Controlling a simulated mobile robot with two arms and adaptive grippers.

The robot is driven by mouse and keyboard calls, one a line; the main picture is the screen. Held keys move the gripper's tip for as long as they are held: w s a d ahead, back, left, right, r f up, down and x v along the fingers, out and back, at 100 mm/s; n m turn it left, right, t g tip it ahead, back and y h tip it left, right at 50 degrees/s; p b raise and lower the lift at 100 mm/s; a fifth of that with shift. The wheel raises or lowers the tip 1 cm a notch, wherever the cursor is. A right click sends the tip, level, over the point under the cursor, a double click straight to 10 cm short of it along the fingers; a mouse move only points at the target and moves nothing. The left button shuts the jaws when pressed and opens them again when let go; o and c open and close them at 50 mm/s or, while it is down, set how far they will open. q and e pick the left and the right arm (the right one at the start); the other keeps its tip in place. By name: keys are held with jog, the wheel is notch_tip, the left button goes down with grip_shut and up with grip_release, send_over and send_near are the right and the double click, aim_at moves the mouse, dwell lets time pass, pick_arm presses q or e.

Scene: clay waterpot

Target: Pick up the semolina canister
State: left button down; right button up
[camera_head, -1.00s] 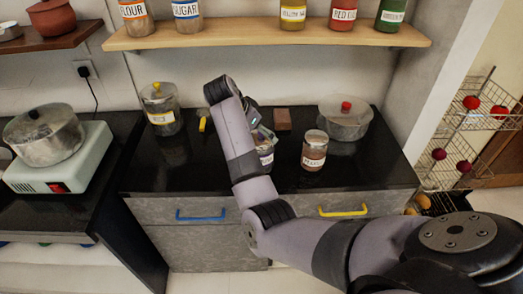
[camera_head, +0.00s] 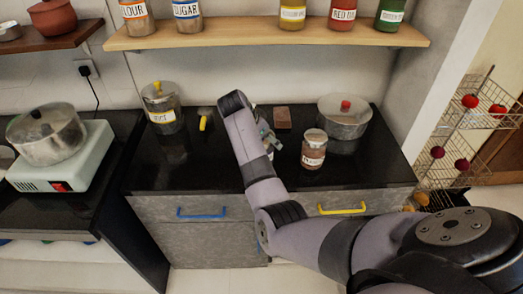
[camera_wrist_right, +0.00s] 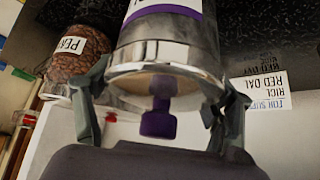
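A metal canister (camera_wrist_right: 165,40) with a purple band and a purple lid knob fills the middle of the right wrist view. Its label is cut off by the top edge, so I cannot read its name. My right gripper (camera_wrist_right: 160,95) comes at it from the lid side, with one finger on each side of the lid rim. I cannot tell whether the fingers press on it. In the head view my right gripper (camera_head: 268,138) is over the black counter, and my own arm hides most of the canister. My left gripper is not in view.
A brown-filled jar (camera_head: 314,149) stands close to the right of the gripper. A brown block (camera_head: 282,117) and a red-knobbed pot (camera_head: 345,118) are behind. A yellow-knobbed canister (camera_head: 163,108) and a yellow-handled item (camera_head: 205,120) are left. A shelf (camera_head: 260,40) runs above.

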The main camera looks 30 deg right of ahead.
jog(key=c, duration=1.5)
jog(key=shift+o, duration=0.2)
jog(key=shift+w+r, duration=0.1)
